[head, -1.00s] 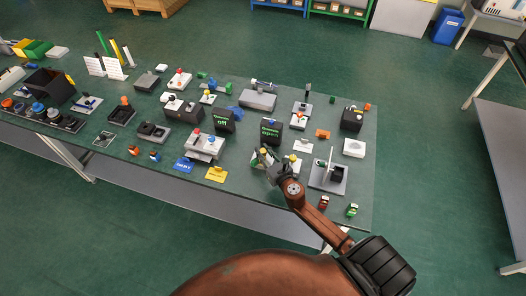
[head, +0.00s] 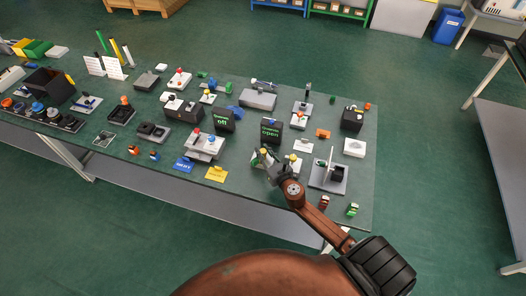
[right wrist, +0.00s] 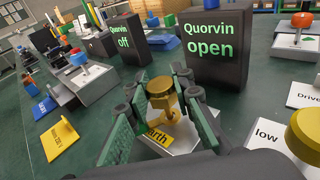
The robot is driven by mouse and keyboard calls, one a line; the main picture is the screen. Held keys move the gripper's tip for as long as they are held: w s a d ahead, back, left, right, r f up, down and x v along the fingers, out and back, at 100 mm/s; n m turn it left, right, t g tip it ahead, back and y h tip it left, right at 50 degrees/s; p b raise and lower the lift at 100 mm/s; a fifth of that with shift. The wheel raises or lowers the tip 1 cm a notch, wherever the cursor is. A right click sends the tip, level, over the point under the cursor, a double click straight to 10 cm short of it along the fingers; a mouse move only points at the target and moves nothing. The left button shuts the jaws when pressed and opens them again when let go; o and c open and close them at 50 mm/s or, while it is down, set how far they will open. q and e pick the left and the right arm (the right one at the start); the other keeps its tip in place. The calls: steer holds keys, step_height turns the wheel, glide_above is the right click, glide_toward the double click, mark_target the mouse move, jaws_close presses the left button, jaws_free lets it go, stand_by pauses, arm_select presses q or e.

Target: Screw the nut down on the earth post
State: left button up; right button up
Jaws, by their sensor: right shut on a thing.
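My right gripper (right wrist: 160,106) has its two green-padded fingers closed on a brass nut (right wrist: 160,88), one finger on each side. In the head view my right gripper (head: 266,159) reaches in from the front edge of the bench to this spot. My left gripper is not in view.
A black box reading "Quorvin open" (right wrist: 215,47) stands close behind the gripper; one reading "Quorvin off" (right wrist: 123,40) stands left of it. The bench is crowded; bare green surface lies left of the gripper.

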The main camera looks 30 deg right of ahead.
arm_select(q)
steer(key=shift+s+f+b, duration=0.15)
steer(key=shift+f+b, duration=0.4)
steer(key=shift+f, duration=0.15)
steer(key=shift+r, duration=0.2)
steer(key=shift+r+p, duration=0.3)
steer(key=shift+p, duration=0.15)
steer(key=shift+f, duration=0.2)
stand_by(1.7)
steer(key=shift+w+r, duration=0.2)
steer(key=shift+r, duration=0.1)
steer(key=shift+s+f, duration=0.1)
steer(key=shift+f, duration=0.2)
stand_by(1.9)
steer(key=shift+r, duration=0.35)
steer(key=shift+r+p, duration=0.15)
steer(key=shift+p, duration=0.15)
stand_by(1.3)
